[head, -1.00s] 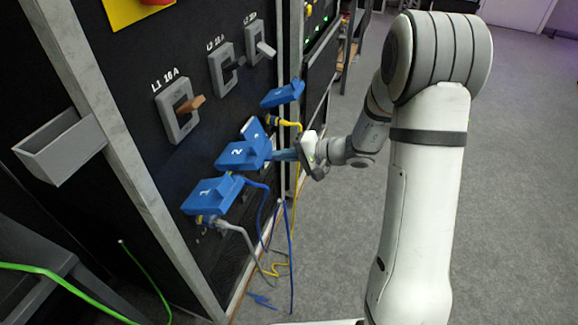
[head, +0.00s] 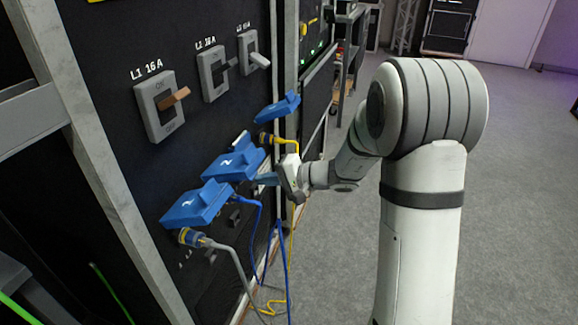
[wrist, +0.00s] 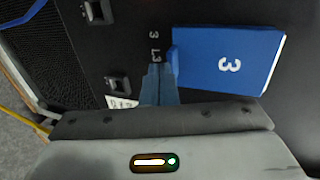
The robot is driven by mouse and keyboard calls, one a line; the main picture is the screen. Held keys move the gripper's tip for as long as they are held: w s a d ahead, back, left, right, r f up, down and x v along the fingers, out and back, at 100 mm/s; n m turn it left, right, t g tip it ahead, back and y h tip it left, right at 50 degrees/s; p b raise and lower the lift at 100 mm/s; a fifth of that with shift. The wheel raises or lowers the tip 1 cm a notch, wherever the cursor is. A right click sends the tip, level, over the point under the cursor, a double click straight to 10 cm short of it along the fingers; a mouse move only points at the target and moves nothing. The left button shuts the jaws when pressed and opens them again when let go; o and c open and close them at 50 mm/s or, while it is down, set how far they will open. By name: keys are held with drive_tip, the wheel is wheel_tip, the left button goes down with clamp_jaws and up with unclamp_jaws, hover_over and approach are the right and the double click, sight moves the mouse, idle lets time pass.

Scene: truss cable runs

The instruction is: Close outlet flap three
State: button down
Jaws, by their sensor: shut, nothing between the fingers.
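Flap three (wrist: 228,61) is a blue plate with a white "3" in the wrist view, beside a "3 L3" label on the black panel. My gripper (wrist: 158,78) is shut and empty, its fingertips at or very near the flap's label-side edge; I cannot tell if they touch. In the head view my gripper (head: 266,179) is at the right of blue flap 2 (head: 232,165), its tips partly hidden. I cannot tell for sure which blue piece there is flap three.
Flap 1 (head: 197,205) sticks out with a plug and grey cable (head: 232,262) below it. Another blue flap (head: 278,107) is farther back, above a yellow cable (head: 291,140). Breaker switches (head: 161,106) line the panel above. Open grey floor (head: 520,200) lies to the right.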

drive_tip(key=shift+a+r, duration=0.1)
idle(0.5)
drive_tip(key=shift+r, duration=0.8)
drive_tip(key=s+d+p, duration=0.2)
drive_tip(key=s+d, duration=0.4)
drive_tip(key=d, duration=0.7)
drive_tip(key=s+a+r+n+g+h+p, duration=0.2)
drive_tip(key=s+r+g+h+p, duration=0.1)
drive_tip(key=s+r+p, duration=0.5)
drive_tip(key=s+a+r+n+g+h+p, duration=0.1)
drive_tip(key=s+a+r+g+h+p, duration=0.1)
drive_tip(key=s+r+p, duration=0.55)
drive_tip(key=s+d+r+h+p, duration=0.2)
drive_tip(key=r+p, duration=0.4)
drive_tip(key=r, duration=0.1)
drive_tip(key=s+d+r+n+t+h+p, duration=0.1)
drive_tip(key=s+d+r+h+p, duration=0.1)
drive_tip(key=r+p, duration=0.3)
drive_tip(key=s+d+r+t+h+p, duration=0.1)
drive_tip(key=s+d+r+h+p, duration=0.1)
drive_tip(key=r+p, duration=0.4)
wheel_tip(320, 180, up, 4)
drive_tip(key=shift+d+f+n+h+p, duration=0.2)
drive_tip(key=shift+d+n+h+p, duration=0.15)
drive_tip(key=shift+h, duration=0.55)
